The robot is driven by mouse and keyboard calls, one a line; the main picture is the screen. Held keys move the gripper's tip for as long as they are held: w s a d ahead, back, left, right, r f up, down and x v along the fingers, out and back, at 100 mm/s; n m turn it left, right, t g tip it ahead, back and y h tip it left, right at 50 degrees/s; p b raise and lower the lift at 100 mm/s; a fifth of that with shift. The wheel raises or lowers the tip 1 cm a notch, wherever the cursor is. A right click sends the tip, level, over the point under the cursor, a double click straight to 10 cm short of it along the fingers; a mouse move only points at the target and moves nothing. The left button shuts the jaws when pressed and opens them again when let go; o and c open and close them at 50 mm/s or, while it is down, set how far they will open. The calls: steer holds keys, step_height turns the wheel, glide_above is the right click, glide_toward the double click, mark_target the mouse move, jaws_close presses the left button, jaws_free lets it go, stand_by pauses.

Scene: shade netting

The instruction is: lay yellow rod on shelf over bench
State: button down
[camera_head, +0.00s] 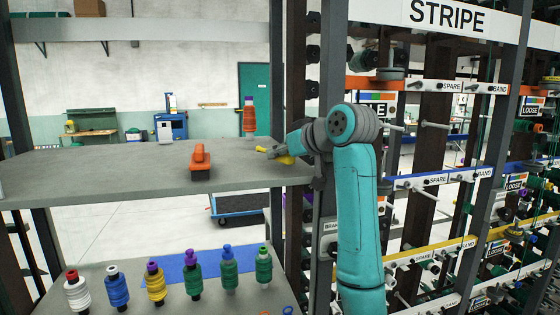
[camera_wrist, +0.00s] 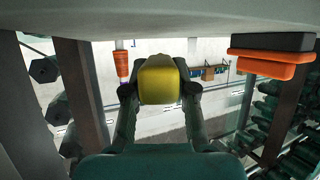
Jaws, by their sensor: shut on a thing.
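The yellow rod (camera_head: 263,149) is at the right end of the grey shelf (camera_head: 100,172) over the bench (camera_head: 130,308). My gripper (camera_head: 277,153) is shut on it, reaching in from the right. In the wrist view the yellow rod (camera_wrist: 160,80) shows end-on as a yellow block between the two fingers of my gripper (camera_wrist: 160,92). The shelf (camera_wrist: 160,15) fills the top of that view. I cannot tell whether the rod touches the shelf or is just above it.
An orange brush-like tool (camera_head: 200,165) lies mid-shelf, left of the rod. Several thread spools (camera_head: 156,283) stand on the bench below. A dark post (camera_head: 297,80) and peg racks stand at right. The shelf's left part is clear.

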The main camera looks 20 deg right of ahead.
steer(key=shift+f, duration=1.05)
steer(key=shift+f, duration=0.15)
steer(key=c, duration=0.9)
jaws_free()
steer(key=shift+c, duration=0.2)
steer(key=shift+s+d+r, duration=0.1)
steer(key=shift+s+r, duration=0.05)
steer(key=shift+r, duration=0.05)
steer(key=v, duration=0.7)
steer(key=shift+s, duration=0.15)
